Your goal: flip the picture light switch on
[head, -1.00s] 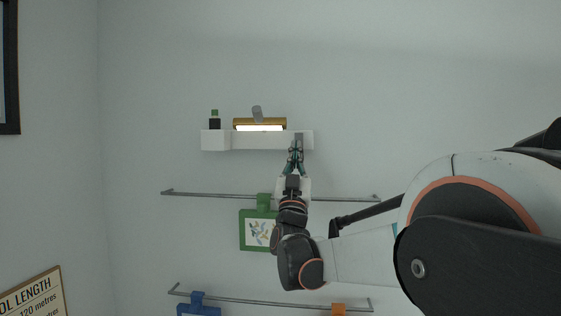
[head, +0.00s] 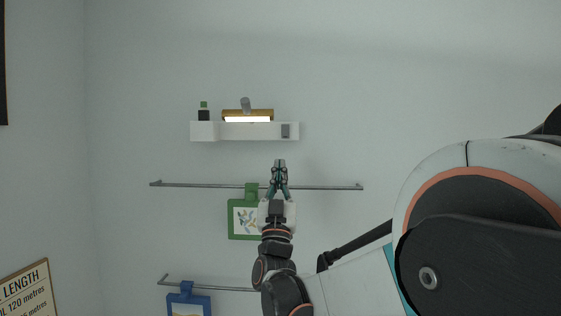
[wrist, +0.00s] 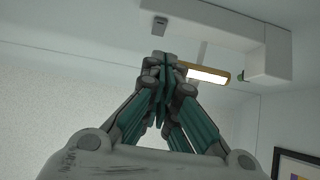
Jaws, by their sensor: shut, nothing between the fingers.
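The picture light (head: 247,116) is a brass bar with a lit white strip, set at the white wall shelf; it also shows lit in the wrist view (wrist: 208,75). The light switch (head: 285,130) is a small grey plate on the right part of the shelf front; it also shows in the wrist view (wrist: 160,24). Which way its rocker is tipped is too small to tell. My gripper (head: 279,163) is shut and empty, below the switch and apart from it. Its closed fingertips show in the wrist view (wrist: 163,60).
The white shelf (head: 230,131) carries a small dark bottle with a green cap (head: 204,112). A metal rail (head: 210,185) runs below, with a green-framed picture (head: 232,220) hanging from it. A lower rail (head: 230,288) holds a blue frame (head: 187,300). Wall above the shelf is clear.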

